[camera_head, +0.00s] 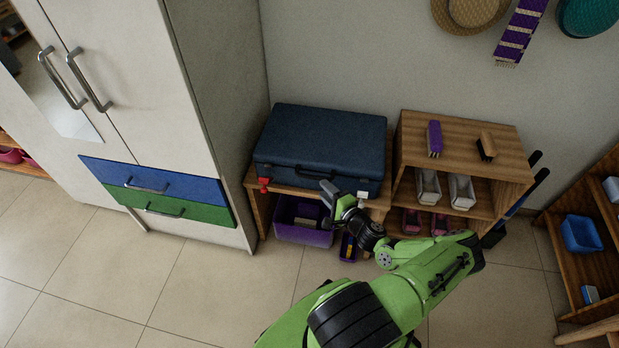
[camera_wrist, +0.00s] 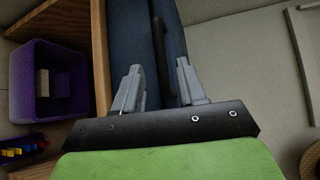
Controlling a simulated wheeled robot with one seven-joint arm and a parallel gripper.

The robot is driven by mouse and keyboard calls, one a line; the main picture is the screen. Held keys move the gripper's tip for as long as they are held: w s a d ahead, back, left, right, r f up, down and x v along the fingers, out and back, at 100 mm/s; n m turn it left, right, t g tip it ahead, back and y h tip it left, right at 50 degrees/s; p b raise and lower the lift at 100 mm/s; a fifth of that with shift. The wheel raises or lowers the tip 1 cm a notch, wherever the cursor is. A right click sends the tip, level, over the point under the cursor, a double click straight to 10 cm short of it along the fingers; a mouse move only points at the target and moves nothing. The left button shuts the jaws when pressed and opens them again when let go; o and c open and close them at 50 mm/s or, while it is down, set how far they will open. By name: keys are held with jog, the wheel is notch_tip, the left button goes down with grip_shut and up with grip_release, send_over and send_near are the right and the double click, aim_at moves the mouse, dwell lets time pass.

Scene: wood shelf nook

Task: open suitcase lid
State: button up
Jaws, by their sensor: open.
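A dark blue suitcase (camera_head: 322,138) lies flat on a low wooden bench, with its lid down. Its black handle (camera_head: 315,172) is on the front side, and the handle also shows in the wrist view (camera_wrist: 161,52). A red tag hangs near its front left corner. My gripper (camera_head: 328,190) is in front of the suitcase, just below the handle. In the wrist view my gripper (camera_wrist: 160,80) is open, with the handle and the suitcase front (camera_wrist: 130,40) beyond and between its fingers. Nothing is held. Whether the fingers touch the suitcase cannot be told.
The wooden bench (camera_head: 257,200) holds a purple bin (camera_head: 290,236) underneath. A wooden shelf (camera_head: 465,128) with brushes and shoes stands close on the right. A white wardrobe (camera_head: 200,100) with blue and green drawers stands on the left. The tiled floor in front is clear.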

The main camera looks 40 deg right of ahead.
aim_at(314, 179)
jog(key=w, duration=0.2)
jog(key=w+b, duration=0.1)
jog(key=w, duration=0.2)
jog(key=w+d+f+b, duration=0.1)
jog(key=w, duration=0.2)
jog(key=shift+w+f, duration=0.1)
jog(key=shift+w, duration=0.05)
grip_shut()
